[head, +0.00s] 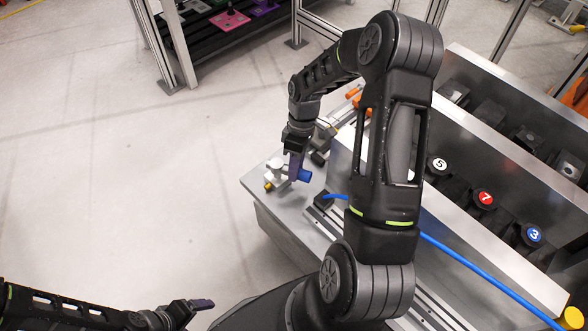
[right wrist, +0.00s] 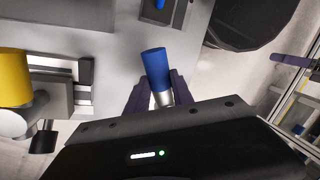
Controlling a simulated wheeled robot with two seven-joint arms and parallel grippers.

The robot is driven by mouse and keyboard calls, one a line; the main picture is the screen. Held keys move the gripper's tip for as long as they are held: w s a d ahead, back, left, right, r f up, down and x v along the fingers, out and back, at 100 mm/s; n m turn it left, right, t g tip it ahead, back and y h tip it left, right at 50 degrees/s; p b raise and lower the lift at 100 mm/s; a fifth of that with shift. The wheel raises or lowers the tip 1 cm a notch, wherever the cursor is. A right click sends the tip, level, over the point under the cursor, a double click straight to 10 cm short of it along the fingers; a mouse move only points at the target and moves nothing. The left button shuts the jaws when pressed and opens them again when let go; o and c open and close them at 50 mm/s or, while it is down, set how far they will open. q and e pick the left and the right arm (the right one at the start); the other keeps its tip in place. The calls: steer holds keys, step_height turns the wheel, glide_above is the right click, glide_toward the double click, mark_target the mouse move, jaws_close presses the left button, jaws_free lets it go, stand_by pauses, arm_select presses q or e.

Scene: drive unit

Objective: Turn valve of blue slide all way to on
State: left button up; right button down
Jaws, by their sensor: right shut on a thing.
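The blue slide valve (head: 304,176) sits on the near-left corner of the metal bench, beside a white fitting. In the right wrist view its blue cylinder (right wrist: 156,66) has a silver collar that sits between my purple fingers. My right gripper (head: 295,167) reaches down from above and is shut on this valve. Its fingers also show in the right wrist view (right wrist: 157,95), one on each side of the collar. My left gripper (head: 200,304) is low at the left, away from the bench; its finger gap is not clear.
A yellow cylinder (right wrist: 14,77) on a white fitting stands to the left in the wrist view. Orange-tipped parts (head: 355,96) lie farther along the bench. A blue hose (head: 470,262) crosses the bench. The floor at left is clear.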

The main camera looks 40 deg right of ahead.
steer(key=n, duration=0.2)
steer(key=w+d+n, duration=0.1)
steer(key=shift+w+d+n+g+h, duration=0.15)
steer(key=shift+n+g+h, duration=0.15)
steer(key=shift+n, duration=0.1)
steer(key=n, duration=0.1)
steer(key=w+n, duration=0.1)
steer(key=shift+d+n+h+p, duration=0.3)
steer(key=shift+n+p, duration=0.05)
steer(key=shift+n, duration=0.05)
steer(key=w+n, duration=0.1)
steer(key=n+h, duration=0.1)
steer(key=n, duration=0.1)
steer(key=shift+w+d+g, duration=0.2)
steer(key=shift+w+g, duration=0.2)
steer(key=shift+w+n+h+p, duration=0.2)
steer(key=shift+w+n, duration=0.15)
steer(key=shift+n, duration=0.5)
steer(key=shift+w+n+h+p, duration=0.1)
steer(key=shift+w+n+h, duration=0.2)
steer(key=shift+n, duration=0.55)
steer(key=shift+w, duration=0.1)
steer(key=c, duration=1.1)
jaws_free()
steer(key=v, duration=0.7)
steer(key=shift+r+p, duration=0.4)
